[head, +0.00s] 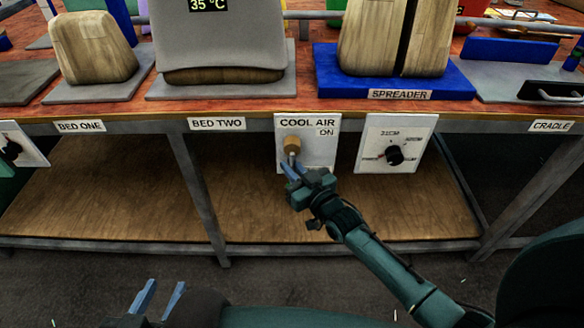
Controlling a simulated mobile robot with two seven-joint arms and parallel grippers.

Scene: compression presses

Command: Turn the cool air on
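The white cool air panel (322,155) hangs on the front edge of the bench, labelled "COOL AIR" with "ON" at its upper right. On it is a tan knob (292,144) with a small grey metal part at its lower side. My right gripper (291,168) reaches up from the lower right, its blue fingertips just below the knob. Its fingers look slightly apart, with nothing visible held; I cannot tell whether they touch the knob. My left gripper (160,298) is low at the left, open and empty, away from the panel.
A white dial panel (396,143) with a black knob hangs just right of the cool air panel. Presses and a blue spreader base (335,80) stand on the bench above. A wooden lower shelf (110,200) lies behind the bench legs.

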